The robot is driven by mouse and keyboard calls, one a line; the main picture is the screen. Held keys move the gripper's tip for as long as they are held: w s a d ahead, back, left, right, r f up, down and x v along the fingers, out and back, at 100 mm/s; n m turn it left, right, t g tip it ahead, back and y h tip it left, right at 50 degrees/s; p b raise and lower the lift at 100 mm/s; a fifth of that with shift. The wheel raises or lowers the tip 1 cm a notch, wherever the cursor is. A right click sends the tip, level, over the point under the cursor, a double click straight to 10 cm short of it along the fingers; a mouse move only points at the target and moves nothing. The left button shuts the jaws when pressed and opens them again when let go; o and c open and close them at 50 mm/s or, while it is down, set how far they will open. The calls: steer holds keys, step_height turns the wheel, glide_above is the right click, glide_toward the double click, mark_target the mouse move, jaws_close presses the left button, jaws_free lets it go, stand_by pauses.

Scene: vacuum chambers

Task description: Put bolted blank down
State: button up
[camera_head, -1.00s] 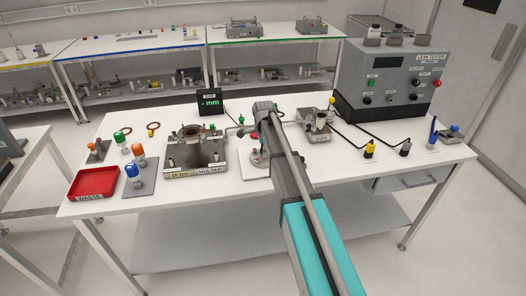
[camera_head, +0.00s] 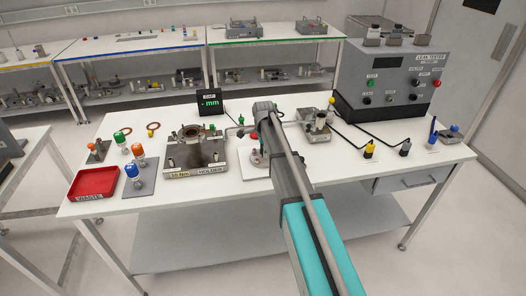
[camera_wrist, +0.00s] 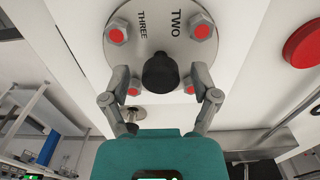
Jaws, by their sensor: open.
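The bolted blank (camera_wrist: 145,22) is a round grey metal disc in the wrist view. It carries several hex bolts with red centres, the words TWO and THREE, and a black knob (camera_wrist: 160,72) in the middle. My gripper (camera_wrist: 160,80) is open, with one finger on each side of the knob and gaps between. In the head view, part of the blank (camera_head: 257,159) shows on the white bench beside my arm, which hides the rest of it and most of my gripper. I cannot tell exactly what the blank rests on.
A metal holder (camera_head: 195,153) stands left of my arm, with a red waste tray (camera_head: 93,183) farther left. A leak tester (camera_head: 393,84) stands at the back right, with cables across the bench. A small metal fixture (camera_head: 318,126) stands right of my arm.

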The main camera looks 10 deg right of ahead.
step_height(320, 180, up, 12)
steer(key=p, duration=1.2)
steer(key=shift+s, duration=0.15)
stand_by(0.6)
steer(key=s+n, duration=1.8)
steer(key=s, duration=1.1)
steer(key=shift+s, duration=0.15)
steer(key=shift+a, duration=0.1)
step_height(320, 180, down, 3)
steer(key=b, duration=0.2)
steer(key=shift+r+b, duration=0.2)
steer(key=shift+b, duration=0.2)
